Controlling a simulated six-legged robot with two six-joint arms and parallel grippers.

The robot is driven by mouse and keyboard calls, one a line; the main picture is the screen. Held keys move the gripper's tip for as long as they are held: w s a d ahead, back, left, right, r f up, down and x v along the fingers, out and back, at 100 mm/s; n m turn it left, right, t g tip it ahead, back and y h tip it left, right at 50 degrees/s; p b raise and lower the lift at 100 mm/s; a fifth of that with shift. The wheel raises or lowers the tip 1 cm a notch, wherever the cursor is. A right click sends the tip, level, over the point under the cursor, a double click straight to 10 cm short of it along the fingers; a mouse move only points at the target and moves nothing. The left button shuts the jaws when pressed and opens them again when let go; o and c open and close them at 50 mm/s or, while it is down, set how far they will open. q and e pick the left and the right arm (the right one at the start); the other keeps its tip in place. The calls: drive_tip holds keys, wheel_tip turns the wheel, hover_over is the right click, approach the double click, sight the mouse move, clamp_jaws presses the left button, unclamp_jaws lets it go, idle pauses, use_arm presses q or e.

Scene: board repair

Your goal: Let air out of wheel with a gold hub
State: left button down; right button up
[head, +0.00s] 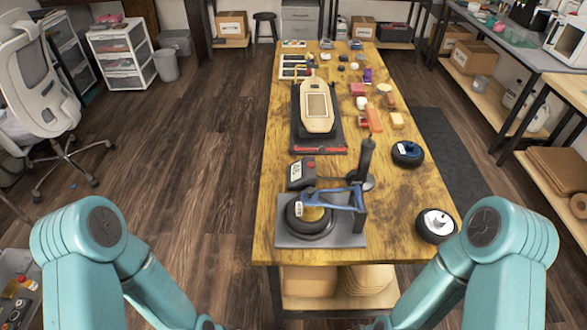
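A black wheel with a gold hub (313,214) lies flat on a grey base plate (284,238) near the front left of the wooden table. A blue lever arm (338,197) of a dark stand reaches over the wheel and partly hides the hub. Whether it touches the wheel I cannot tell, and no valve can be made out. A dark box with a pale display and a red part (301,173) stands just behind the wheel. Both my teal arms reach down to the bottom edge. Their grippers are out of view, below the picture.
A wheel with a blue hub (407,153) and one with a white hub (436,225) lie along the table's right edge. A dark upright handle (366,158) stands behind the plate. A wooden board (318,105) and several small parts lie farther back. The front right tabletop is mostly clear.

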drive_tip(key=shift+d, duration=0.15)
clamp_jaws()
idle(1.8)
